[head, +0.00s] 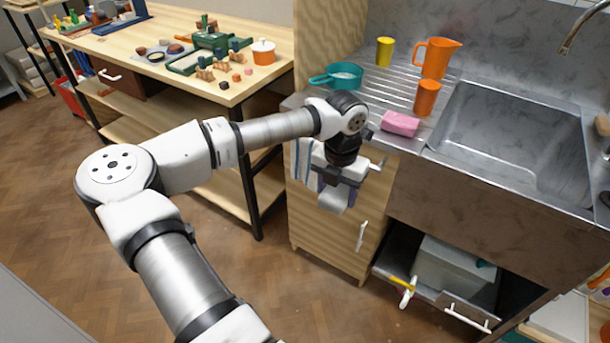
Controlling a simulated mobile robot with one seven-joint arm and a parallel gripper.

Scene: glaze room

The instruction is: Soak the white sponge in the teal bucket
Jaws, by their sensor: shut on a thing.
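My gripper (336,189) points down in front of the wooden cabinet, beside the counter's front left corner. It is shut on a pale block (333,201), which looks like the white sponge; its outline is small and partly hidden by the jaws. No teal bucket is clearly seen. A teal round vessel with a side handle (345,75) stands on the ribbed drainboard, behind my wrist, with something pale inside.
A pink sponge (400,123) lies on the drainboard's front edge. An orange cup (426,98), orange jug (437,58) and yellow cup (384,51) stand behind it. The steel sink (515,140) is at right. A striped towel (302,160) hangs left of my gripper.

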